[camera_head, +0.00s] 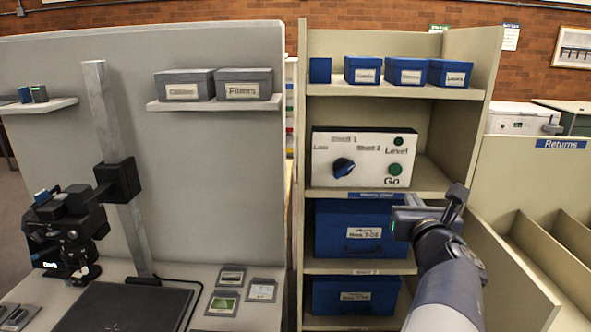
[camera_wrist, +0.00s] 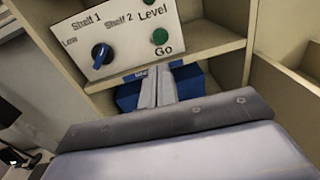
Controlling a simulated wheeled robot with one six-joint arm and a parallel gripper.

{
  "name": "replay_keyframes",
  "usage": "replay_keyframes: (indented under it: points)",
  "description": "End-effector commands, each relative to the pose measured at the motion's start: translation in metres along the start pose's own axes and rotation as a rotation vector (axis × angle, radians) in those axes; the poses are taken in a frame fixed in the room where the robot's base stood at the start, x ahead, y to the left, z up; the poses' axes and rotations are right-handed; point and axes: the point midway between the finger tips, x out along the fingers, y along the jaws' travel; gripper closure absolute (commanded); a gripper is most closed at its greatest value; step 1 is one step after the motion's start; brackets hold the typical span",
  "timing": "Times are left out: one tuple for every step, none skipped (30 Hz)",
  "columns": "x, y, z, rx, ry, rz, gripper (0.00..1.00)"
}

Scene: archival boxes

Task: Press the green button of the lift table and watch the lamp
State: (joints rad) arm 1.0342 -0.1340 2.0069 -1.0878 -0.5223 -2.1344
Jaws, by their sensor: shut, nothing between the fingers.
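A white control panel (camera_head: 322,150) stands on a middle shelf of the beige cabinet, and in the wrist view (camera_wrist: 125,48). The green button (camera_head: 396,169), labelled Go, is at its lower right; it also shows in the wrist view (camera_wrist: 160,36). The lamp (camera_head: 398,141), labelled Level, sits above it and looks dark green, unlit. A blue knob (camera_head: 343,167) is left of the button, by labels Low, Shelf 1 and Shelf 2. My gripper (camera_head: 400,222) is shut and empty, below the panel. Its fingers (camera_wrist: 156,75) sit side by side, below the button in the wrist view, apart from it.
Blue archival boxes stand on the shelves below the panel (camera_head: 335,240) and above it (camera_head: 410,78). The cabinet's right wall (camera_head: 455,120) rises beside the panel. A Returns bin (camera_head: 540,165) is at the right; a grey desk and partition (camera_head: 210,160) are at the left.

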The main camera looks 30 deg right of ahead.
Motion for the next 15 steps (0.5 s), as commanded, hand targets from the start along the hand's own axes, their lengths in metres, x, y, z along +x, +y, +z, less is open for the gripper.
replay_keyframes:
  points:
    - [0.003, 0.000, -0.001, 0.001, 0.001, 0.001, 1.00]
    - [0.005, 0.000, -0.001, 0.001, 0.001, 0.002, 1.00]
    - [0.009, 0.001, -0.001, 0.000, 0.001, 0.003, 1.00]
    - [0.012, 0.001, 0.000, 0.001, 0.001, 0.003, 1.00]
    - [0.016, 0.001, -0.001, 0.002, 0.001, 0.003, 1.00]
    - [0.022, 0.001, -0.001, 0.001, 0.002, 0.003, 1.00]
    - [0.027, 0.001, -0.002, 0.003, 0.003, 0.003, 1.00]
    - [0.032, 0.001, -0.001, 0.002, 0.003, 0.003, 1.00]
    - [0.039, 0.001, -0.001, 0.003, 0.002, 0.003, 1.00]
    - [0.044, 0.001, -0.001, 0.002, 0.002, 0.003, 1.00]
    - [0.049, 0.001, -0.001, 0.002, 0.002, 0.004, 1.00]
    - [0.056, 0.001, -0.001, 0.002, 0.003, 0.003, 1.00]
    - [0.061, 0.001, -0.001, 0.002, 0.002, 0.002, 1.00]
    - [0.066, 0.001, -0.001, 0.003, 0.003, 0.002, 1.00]
    - [0.073, 0.001, -0.001, 0.002, 0.003, 0.003, 1.00]
